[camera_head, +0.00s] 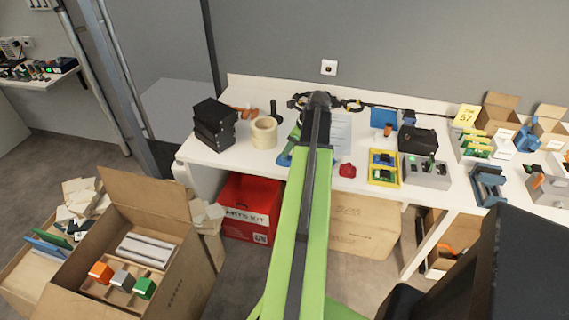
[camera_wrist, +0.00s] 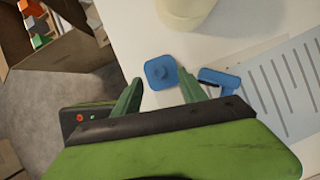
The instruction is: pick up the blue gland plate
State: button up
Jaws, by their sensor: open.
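In the wrist view, a flat blue plate (camera_wrist: 161,72) with rounded corners and a small round mark in its middle lies on the white table near its edge. I take it to be the blue gland plate. My gripper (camera_wrist: 160,90) is open and empty, its two green fingers at either side of the picture space just below the plate. I cannot tell the height between them. In the head view, a blue part (camera_head: 284,159) shows left of my arm, which hides much around it.
A blue T-shaped part (camera_wrist: 220,79) lies close right of the plate, beside a printed sheet (camera_wrist: 290,85). A tape roll (camera_head: 264,133) and stacked black boxes (camera_head: 214,125) stand to the left. A red object (camera_head: 347,170) lies right of my arm. An open carton (camera_head: 190,245) is below.

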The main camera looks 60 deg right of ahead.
aim_at(284, 162)
jog(key=b+x, duration=0.1)
jog(key=x, duration=0.1)
jog(key=b+x, duration=0.2)
jog(key=shift+f+b, duration=0.3)
jog(key=shift+f, duration=0.15)
jog(key=shift+r, duration=0.15)
jog(key=shift+c, duration=0.4)
grip_shut()
